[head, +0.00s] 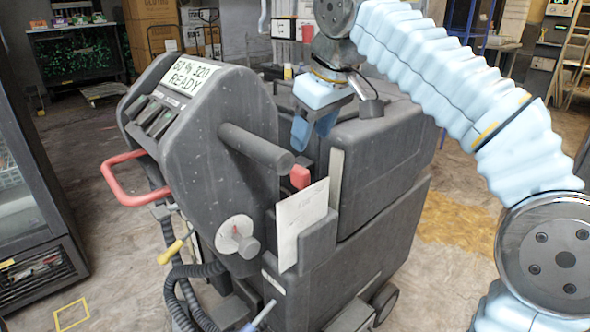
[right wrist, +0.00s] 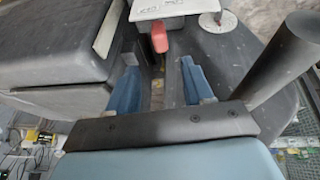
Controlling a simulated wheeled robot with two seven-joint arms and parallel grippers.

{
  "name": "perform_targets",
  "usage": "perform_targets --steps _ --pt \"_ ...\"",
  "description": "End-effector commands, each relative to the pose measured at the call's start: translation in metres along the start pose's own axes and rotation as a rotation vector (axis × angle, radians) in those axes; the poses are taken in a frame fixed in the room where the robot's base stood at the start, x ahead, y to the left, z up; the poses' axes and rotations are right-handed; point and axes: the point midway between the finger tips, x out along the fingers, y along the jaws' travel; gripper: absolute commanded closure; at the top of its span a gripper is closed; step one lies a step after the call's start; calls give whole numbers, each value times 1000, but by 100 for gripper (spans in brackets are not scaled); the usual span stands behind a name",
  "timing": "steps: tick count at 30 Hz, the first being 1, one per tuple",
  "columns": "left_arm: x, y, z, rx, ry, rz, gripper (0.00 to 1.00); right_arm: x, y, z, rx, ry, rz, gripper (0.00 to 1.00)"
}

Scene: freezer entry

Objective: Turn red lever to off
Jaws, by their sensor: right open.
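The red lever (head: 300,177) is a small red block in the gap on top of the dark grey machine (head: 215,130), just behind a white card. In the right wrist view the red lever (right wrist: 159,38) shows ahead of the fingers, near the middle. My right gripper (head: 313,132) hangs over the machine's gap, above and behind the lever. In the right wrist view its blue fingers (right wrist: 158,74) are apart with nothing between them, pointing towards the lever without touching it. The lever's lower part is hidden. My left gripper is in neither view.
A thick grey bar (head: 257,147) juts out beside the lever. The white card (head: 301,222) stands in front of it, and the machine's boxy rear body (head: 385,135) is close on the right. A red loop handle (head: 112,180) and a round white dial (head: 237,236) are farther left.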

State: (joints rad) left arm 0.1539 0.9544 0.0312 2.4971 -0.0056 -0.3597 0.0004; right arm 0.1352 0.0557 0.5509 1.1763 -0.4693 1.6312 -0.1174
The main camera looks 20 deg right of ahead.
Motion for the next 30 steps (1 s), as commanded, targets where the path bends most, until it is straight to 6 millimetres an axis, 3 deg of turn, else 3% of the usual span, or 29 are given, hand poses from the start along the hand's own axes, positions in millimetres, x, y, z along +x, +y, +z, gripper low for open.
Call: perform_targets --steps 9,15,28,30 --pt "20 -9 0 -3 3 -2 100 76 0 2 0 -4 -2 49" --pt "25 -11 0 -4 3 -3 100 107 0 1 1 -3 -1 49" --pt "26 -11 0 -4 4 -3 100 119 0 0 1 -1 -1 49" --pt "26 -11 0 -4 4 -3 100 119 0 0 1 0 -1 58"
